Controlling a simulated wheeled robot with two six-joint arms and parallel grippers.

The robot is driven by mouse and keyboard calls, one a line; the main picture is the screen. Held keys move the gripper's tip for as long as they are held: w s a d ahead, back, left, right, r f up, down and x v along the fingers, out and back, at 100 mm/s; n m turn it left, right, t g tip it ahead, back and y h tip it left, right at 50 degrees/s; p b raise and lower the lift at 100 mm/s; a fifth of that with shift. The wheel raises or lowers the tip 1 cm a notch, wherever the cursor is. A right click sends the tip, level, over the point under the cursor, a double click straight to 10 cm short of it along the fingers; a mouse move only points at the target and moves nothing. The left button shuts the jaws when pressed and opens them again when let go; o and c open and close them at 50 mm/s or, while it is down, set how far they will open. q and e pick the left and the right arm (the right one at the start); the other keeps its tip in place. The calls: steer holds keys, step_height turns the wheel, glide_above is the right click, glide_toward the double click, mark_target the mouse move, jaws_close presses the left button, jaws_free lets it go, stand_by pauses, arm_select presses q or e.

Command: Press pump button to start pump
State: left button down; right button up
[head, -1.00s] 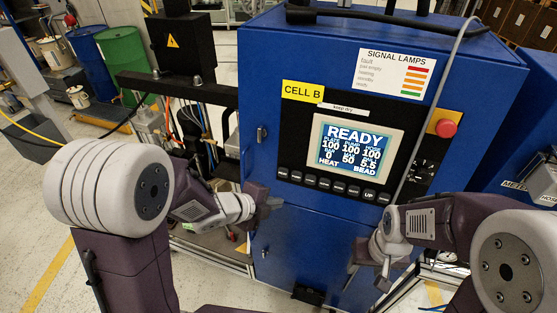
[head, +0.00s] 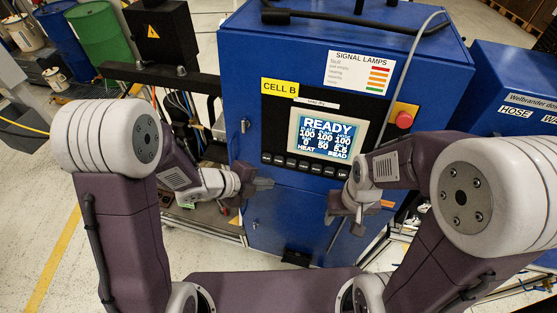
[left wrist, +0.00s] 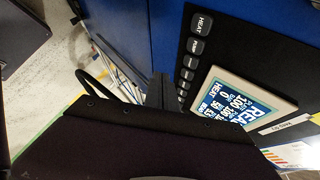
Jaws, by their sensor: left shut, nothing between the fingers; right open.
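The blue CELL B cabinet (head: 238,110) carries a black control panel with a lit screen (head: 320,135) reading READY. A row of dark buttons (head: 304,166) runs under the screen. In the left wrist view the end button reads HEAT (left wrist: 202,24); the button beside it (left wrist: 196,46) seems to read PUMP, though its label is small. My left gripper (head: 268,183) is shut and empty, just below the left end of the button row; contact cannot be told. Its dark fingers (left wrist: 160,91) show beside the row in the left wrist view. My right gripper (head: 345,222) is open and empty, below the row's right end.
A red stop button (head: 404,119) on a yellow plate sits right of the screen. A signal lamps label (head: 359,71) is above it. A grey cable hangs down the cabinet's right front. A black post with a warning sign (head: 160,33) and a frame stand at left.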

arm_select(q)
steer(key=p, duration=0.1)
glide_toward(282, 165)
steer(key=shift+s+f+x, duration=0.1)
steer(key=shift+s+x, duration=0.1)
steer(key=shift+x, duration=0.6)
steer(key=shift+s+f+x, duration=0.1)
steer(key=shift+s+x, duration=0.05)
steer(key=shift+x, duration=0.7)
steer(key=shift+s+f+x, duration=0.1)
steer(key=shift+s+x, duration=0.1)
steer(key=shift+x, duration=0.6)
steer(key=shift+w+d+r, duration=0.1)
steer(key=shift+w+d, duration=0.1)
steer(key=shift+w, duration=0.2)
steer(key=shift+w+d+p, duration=0.15)
steer(key=shift+w+p, duration=0.15)
steer(key=shift+w, duration=0.1)
stand_by(0.4)
steer(key=shift+s+a+b, duration=0.3)
steer(key=shift+s, duration=0.5)
